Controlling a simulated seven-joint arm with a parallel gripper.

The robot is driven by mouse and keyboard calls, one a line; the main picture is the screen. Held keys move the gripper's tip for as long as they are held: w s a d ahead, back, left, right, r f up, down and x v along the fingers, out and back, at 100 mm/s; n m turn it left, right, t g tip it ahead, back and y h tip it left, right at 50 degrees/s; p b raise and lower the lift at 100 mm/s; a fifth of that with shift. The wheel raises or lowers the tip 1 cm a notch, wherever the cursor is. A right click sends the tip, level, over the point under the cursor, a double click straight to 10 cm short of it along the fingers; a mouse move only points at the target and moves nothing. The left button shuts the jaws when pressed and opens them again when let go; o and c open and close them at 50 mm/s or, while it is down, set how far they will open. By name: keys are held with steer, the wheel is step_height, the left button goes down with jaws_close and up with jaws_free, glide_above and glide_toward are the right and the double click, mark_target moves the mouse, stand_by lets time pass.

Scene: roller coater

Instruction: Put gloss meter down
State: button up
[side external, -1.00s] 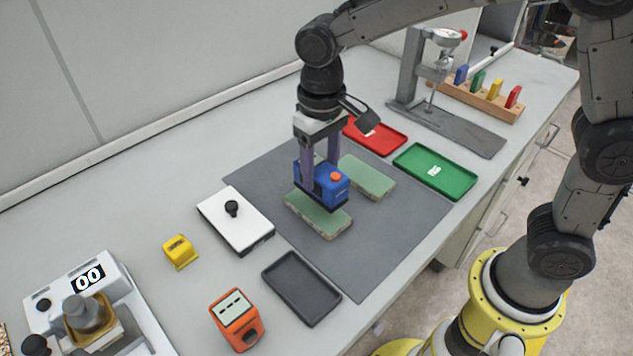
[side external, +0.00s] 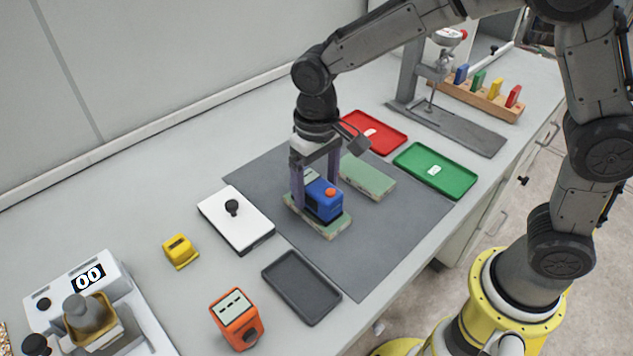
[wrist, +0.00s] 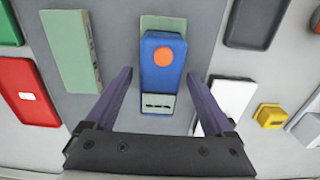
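The gloss meter, a blue box with an orange button and a small display strip, sits on a pale green panel (side external: 333,231) on the grey mat. It shows in the side view (side external: 323,201) and in the wrist view (wrist: 163,70). My gripper (side external: 316,190) is low over it, with one finger on each side. In the wrist view my gripper (wrist: 159,75) is open, with gaps between both fingers and the gloss meter. The panel is partly hidden under the gloss meter.
A second green panel (side external: 367,176) lies beside it on the mat (side external: 392,225). Around are a red tray (side external: 385,140), green tray (side external: 450,181), dark tray (side external: 300,287), white plate with a knob (side external: 238,222), yellow block (side external: 180,251) and orange device (side external: 236,318). The mat's front is clear.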

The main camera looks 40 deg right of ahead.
mark_target(319, 183)
steer(key=shift+r, duration=0.1)
step_height(319, 183, up, 12)
steer(key=shift+r, duration=0.15)
stand_by(0.5)
steer(key=s+d+r+t, duration=0.3)
steer(key=s+d, duration=0.8)
steer(key=s+d+f+t, duration=0.2)
steer(key=s+d+f, duration=0.2)
steer(key=s, duration=0.4)
steer(key=shift+s+f+t, duration=0.15)
steer(key=shift+s+t, duration=0.15)
steer(key=shift+s, duration=0.1)
steer(key=shift+d, duration=0.1)
jaws_close()
